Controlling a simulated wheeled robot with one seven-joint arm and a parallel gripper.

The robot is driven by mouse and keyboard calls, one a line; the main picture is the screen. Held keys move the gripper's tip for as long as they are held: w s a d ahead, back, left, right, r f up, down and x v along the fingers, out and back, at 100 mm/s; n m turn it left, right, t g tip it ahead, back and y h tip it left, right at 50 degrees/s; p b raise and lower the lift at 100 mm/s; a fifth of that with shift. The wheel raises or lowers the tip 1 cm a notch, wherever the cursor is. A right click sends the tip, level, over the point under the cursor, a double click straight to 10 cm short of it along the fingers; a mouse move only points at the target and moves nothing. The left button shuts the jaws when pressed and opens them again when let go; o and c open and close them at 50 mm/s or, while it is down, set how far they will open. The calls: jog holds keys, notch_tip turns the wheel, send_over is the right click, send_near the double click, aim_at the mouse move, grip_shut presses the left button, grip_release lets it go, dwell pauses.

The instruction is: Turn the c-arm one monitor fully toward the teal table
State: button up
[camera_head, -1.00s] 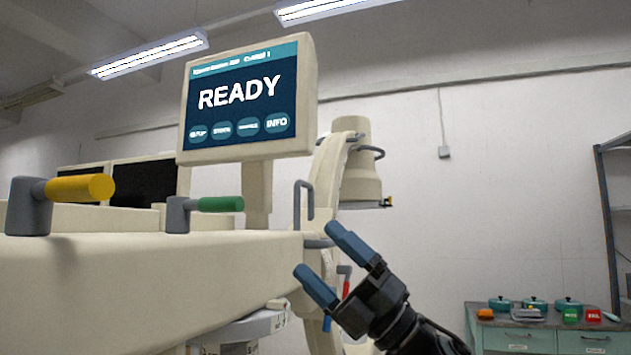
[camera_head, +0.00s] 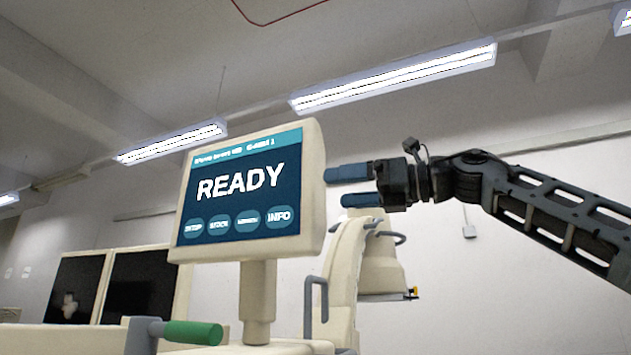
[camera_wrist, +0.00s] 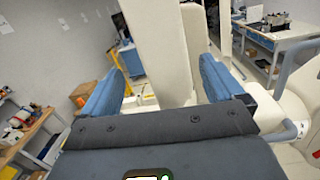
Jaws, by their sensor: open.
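The c-arm one monitor (camera_head: 240,195) is a cream panel on a post, its lit READY screen facing my head camera, angled slightly left. My gripper (camera_head: 336,187) is open just right of the monitor's right edge, fingers pointing left at it. In the wrist view, a cream upright slab (camera_wrist: 158,45), apparently the monitor's edge, lies ahead between the two blue fingers of my gripper (camera_wrist: 160,72). I cannot tell whether they touch it. The teal table is not in the head view now, and I cannot make it out in the wrist view.
A green-handled lever (camera_head: 192,332) is below the monitor. The cream c-arm column (camera_head: 342,270) stands behind, to the right. Dark screens (camera_head: 140,285) are at the left. In the wrist view, a bench (camera_wrist: 30,135) is at the left and a white table (camera_wrist: 285,38) at upper right.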

aim_at(321, 180)
jog(key=r, duration=0.2)
jog(key=shift+d+r+t+h, duration=0.25)
jog(key=shift+r+t+h, duration=0.05)
jog(key=shift+t+h, duration=0.1)
jog(key=shift+a+r, duration=0.15)
jog(key=shift+r, duration=0.05)
jog(key=p+x, duration=0.2)
jog(key=x, duration=0.4)
jog(key=shift+w+a, duration=0.15)
jog(key=shift+a, duration=0.1)
jog(key=shift+w+a+f+p, duration=0.15)
jog(key=shift+a+p, duration=0.15)
jog(key=shift+a, duration=0.15)
jog(key=c, duration=1.4)
jog(key=shift+d, duration=0.15)
